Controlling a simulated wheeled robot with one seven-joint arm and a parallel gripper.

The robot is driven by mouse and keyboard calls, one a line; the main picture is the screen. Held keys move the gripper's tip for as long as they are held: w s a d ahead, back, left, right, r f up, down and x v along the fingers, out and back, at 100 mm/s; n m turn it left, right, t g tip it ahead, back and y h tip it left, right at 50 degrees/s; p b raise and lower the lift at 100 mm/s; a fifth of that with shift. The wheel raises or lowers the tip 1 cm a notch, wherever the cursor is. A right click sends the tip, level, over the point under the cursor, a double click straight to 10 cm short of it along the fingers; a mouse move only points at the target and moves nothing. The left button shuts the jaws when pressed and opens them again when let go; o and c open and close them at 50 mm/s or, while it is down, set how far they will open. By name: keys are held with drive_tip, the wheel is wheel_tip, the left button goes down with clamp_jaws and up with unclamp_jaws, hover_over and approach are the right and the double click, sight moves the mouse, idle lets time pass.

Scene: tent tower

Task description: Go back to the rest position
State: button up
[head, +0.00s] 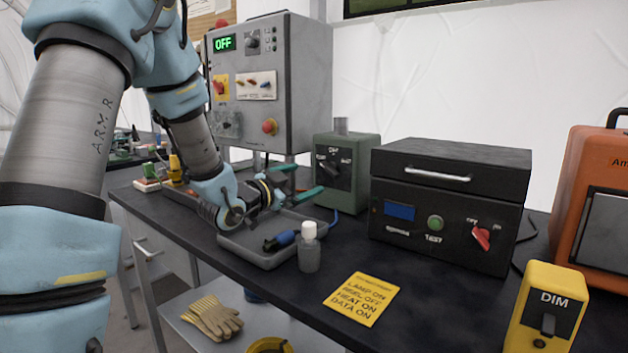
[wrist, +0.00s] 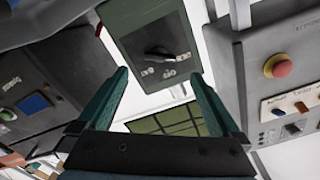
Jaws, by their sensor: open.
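My gripper (head: 302,183) is open, with its two green fingers apart and nothing visible between them. In the head view it is over the back of the grey tray, pointing right toward the green box (head: 348,168) with a black rotary knob. In the wrist view the fingers (wrist: 165,95) are spread below that green box (wrist: 160,50) and its knob. I cannot tell whether the fingertips touch the box. My arm comes in from the left of the head view and reaches across the bench.
A grey tray (head: 250,251) holds a blue-handled tool, with a white-capped bottle (head: 309,247) beside it. The grey control cabinet (head: 283,75) reads OFF. A black case (head: 450,202), an orange device (head: 592,205) and a yellow DIM box (head: 546,308) stand right. A yellow note (head: 361,299) lies in front.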

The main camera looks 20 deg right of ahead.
drive_tip(key=shift+v, duration=0.85)
drive_tip(key=a+f+n+y+p, duration=0.1)
drive_tip(key=a+n+y+p, duration=0.1)
drive_tip(key=a, duration=0.4)
drive_tip(key=w+a+n+y+p, duration=0.1)
drive_tip(key=a+n+y+p, duration=0.1)
drive_tip(key=a+n+y, duration=0.2)
drive_tip(key=a+f+n+y+p, duration=0.1)
drive_tip(key=a+n+y+p, duration=0.1)
drive_tip(key=a+y, duration=0.3)
drive_tip(key=shift+w+a+f+n+p, duration=0.1)
drive_tip(key=shift+a+n, duration=0.05)
drive_tip(key=shift+a, duration=0.55)
drive_tip(key=shift+w+a+f+n+p, duration=0.1)
drive_tip(key=shift+a+n+p, duration=0.1)
drive_tip(key=shift+a, duration=0.5)
drive_tip(key=shift+a+f+n+p, duration=0.1)
drive_tip(key=shift+a+n, duration=0.05)
drive_tip(key=shift+a, duration=0.55)
drive_tip(key=s+a+n+g+y+p, duration=0.2)
drive_tip(key=s+a+n+g, duration=0.1)
drive_tip(key=s+a, duration=0.3)
drive_tip(key=s+a+n+g+y+p, duration=0.2)
drive_tip(key=s+a+n+g, duration=0.2)
drive_tip(key=s, duration=0.7)
drive_tip(key=a, duration=0.2)
drive_tip(key=shift+a+n+y+p, duration=0.3)
drive_tip(key=shift+a+n, duration=0.05)
drive_tip(key=shift+n, duration=0.05)
drive_tip(key=shift+r, duration=0.1)
